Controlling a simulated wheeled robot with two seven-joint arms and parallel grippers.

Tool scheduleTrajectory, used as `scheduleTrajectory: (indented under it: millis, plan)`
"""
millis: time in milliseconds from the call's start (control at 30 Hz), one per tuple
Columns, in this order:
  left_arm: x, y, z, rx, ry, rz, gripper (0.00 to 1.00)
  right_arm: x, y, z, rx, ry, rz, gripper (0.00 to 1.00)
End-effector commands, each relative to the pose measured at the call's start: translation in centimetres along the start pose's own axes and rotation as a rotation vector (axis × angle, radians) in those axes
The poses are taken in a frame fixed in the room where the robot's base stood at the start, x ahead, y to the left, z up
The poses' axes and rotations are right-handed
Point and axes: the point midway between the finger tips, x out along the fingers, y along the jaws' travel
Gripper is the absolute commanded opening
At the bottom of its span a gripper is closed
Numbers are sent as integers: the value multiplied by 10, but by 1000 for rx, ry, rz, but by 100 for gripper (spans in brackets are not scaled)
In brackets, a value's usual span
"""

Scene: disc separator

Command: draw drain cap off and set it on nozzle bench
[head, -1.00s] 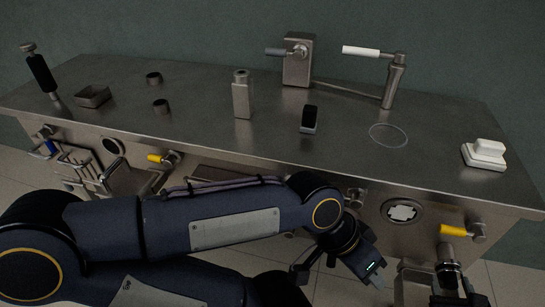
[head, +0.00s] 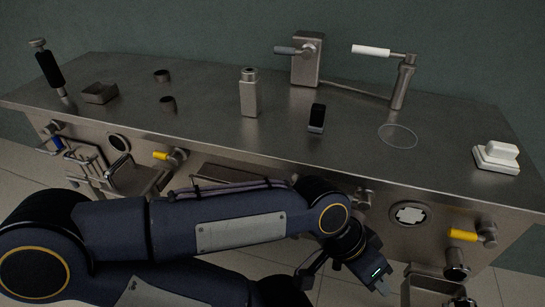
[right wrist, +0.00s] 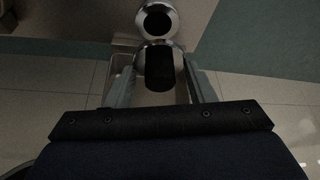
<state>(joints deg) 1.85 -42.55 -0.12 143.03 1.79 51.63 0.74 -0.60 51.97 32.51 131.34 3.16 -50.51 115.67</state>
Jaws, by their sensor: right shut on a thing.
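The drain cap (right wrist: 158,66), dark with a shiny rim, sits between the two fingers of my right gripper (right wrist: 159,75) in the right wrist view. The gripper is shut on it. Just beyond is the drain's round metal outlet (right wrist: 157,22) with a dark opening; the cap appears apart from it. In the head view the outlet (head: 457,273) hangs below a yellow-handled valve at the bench's right front.
A metal bin (head: 427,288) stands under the outlet. On the bench are a white block (head: 497,157), a small dark block (head: 316,118), a metal bottle (head: 249,95) and a lever stand (head: 403,80). A thin ring mark (head: 397,136) lies on clear surface.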

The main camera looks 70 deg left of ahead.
Motion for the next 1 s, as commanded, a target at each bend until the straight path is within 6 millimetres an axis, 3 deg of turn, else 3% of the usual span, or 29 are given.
scheduleTrajectory:
  millis: [700,1000]
  plan:
    - [11,-5,6,0,0,0,36,-98,-1,-41,1,2,-3,17]
    - [11,-5,6,0,0,0,36,-106,0,-44,-1,-1,-1,17]
